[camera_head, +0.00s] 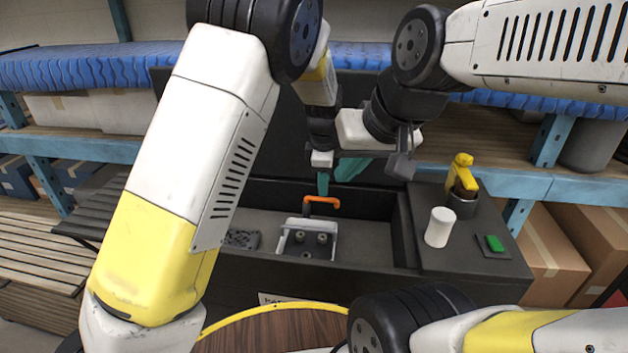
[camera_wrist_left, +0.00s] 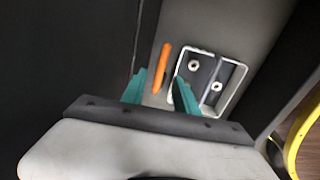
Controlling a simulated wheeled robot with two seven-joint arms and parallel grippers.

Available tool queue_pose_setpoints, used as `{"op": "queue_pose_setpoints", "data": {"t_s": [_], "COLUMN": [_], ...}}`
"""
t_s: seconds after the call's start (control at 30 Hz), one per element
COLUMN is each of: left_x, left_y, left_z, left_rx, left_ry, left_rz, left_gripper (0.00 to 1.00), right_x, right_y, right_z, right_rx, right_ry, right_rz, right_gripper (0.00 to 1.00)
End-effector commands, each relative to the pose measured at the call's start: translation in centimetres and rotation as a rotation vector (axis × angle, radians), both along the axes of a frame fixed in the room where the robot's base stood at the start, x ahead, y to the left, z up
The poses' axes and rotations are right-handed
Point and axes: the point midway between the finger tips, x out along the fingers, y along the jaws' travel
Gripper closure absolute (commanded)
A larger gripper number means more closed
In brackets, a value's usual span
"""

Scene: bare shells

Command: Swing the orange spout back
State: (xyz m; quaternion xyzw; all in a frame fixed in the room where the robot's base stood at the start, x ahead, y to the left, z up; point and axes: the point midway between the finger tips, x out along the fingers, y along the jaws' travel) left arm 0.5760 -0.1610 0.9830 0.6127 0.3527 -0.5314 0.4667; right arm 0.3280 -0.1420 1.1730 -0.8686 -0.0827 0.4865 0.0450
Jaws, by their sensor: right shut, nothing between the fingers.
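The orange spout (camera_head: 322,201) is a bent tube at the back wall of the dark sink trough, above and behind the white-framed box. In the left wrist view the orange spout (camera_wrist_left: 161,68) runs between and beyond two teal fingers, with a gap visible on each side. My left gripper (camera_head: 323,183) reaches down just above the spout in the head view. It is open in the left wrist view (camera_wrist_left: 160,95). My right gripper (camera_head: 352,170) is shut and empty, just right of the left one and above the trough's back edge. Its fingertips are partly hidden.
The white-framed box (camera_head: 307,238) with round knobs sits in the trough (camera_head: 362,245). On the right ledge stand a white cup (camera_head: 439,227), a yellow-handled item in a dark holder (camera_head: 461,190) and a green button (camera_head: 494,243). A round wooden top (camera_head: 270,332) is in front.

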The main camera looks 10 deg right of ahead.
Motion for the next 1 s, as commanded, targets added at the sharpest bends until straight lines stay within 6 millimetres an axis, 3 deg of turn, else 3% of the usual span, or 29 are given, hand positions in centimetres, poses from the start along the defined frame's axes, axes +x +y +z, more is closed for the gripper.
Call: {"op": "queue_pose_setpoints", "data": {"t_s": [0.2, 0.63, 0.77, 1.0], "left_x": [-0.4, -0.5, -0.9, -4.5], "left_y": [0.1, 0.8, 3.6, 12.8], "left_z": [2.4, 3.1, 5.4, 12.2], "left_rx": [-0.001, -0.006, -0.040, -0.116], "left_ry": [-0.001, 0.001, 0.003, -0.064], "left_rz": [0.001, -0.009, -0.071, -0.345], "left_gripper": [0.64, 0.64, 0.64, 0.64], "right_x": [0.0, 0.0, 0.0, 0.0], "right_y": [0.0, 0.0, 0.0, 0.0], "right_z": [0.0, 0.0, 0.0, 0.0], "right_rx": [0.000, 0.000, 0.000, 0.000], "right_ry": [0.000, 0.000, 0.000, 0.000], "right_rz": [0.000, 0.000, 0.000, 0.000], "right_gripper": [1.00, 1.00, 1.00, 1.00]}}
